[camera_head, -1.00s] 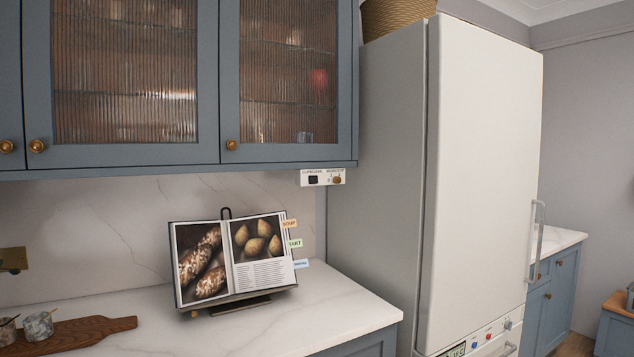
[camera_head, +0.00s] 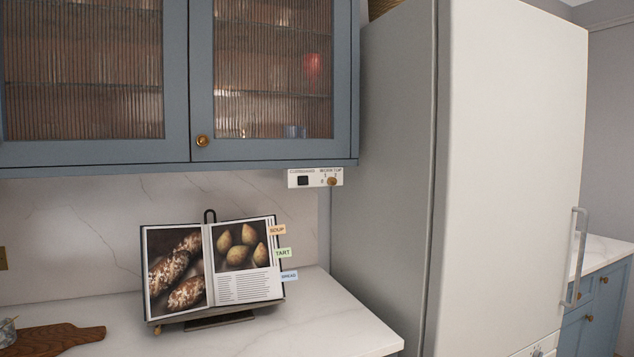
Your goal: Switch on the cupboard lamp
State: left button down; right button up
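A small white switch panel (camera_head: 315,178) hangs under the right end of the blue wall cupboard (camera_head: 273,156). It has a black rocker switch (camera_head: 303,181) on its left, under a label that seems to read "CUPBOARD". A round brass knob (camera_head: 332,181) is on its right, under a label that seems to read "WORKTOP". I cannot tell which way the rocker is set. The cupboard behind its ribbed glass (camera_head: 273,70) looks dim, with a red item (camera_head: 313,67) faintly visible inside. Neither of my grippers is in view.
An open cookbook on a stand (camera_head: 213,262) with coloured tabs stands on the marble worktop (camera_head: 330,305), below and left of the panel. A tall white fridge (camera_head: 505,160) stands close on the right. A wooden board (camera_head: 58,339) lies at lower left.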

aim_at(302, 180)
jog(key=i+l, duration=0.25)
jog(key=i+l+u, duration=0.1)
jog(key=i+l, duration=0.15)
jog(key=l, duration=0.25)
jog(key=i+l, duration=0.25)
jog(key=l, duration=0.15)
jog(key=i+l+u, duration=0.1)
jog(key=i+l, duration=0.15)
jog(key=l, duration=0.15)
jog(key=i+l, duration=0.2)
jog(key=l, duration=0.2)
jog(key=i+l+u, duration=0.1)
jog(key=i+l, duration=0.15)
jog(key=l, duration=0.15)
jog(key=i+l, duration=0.2)
jog(key=l, duration=0.25)
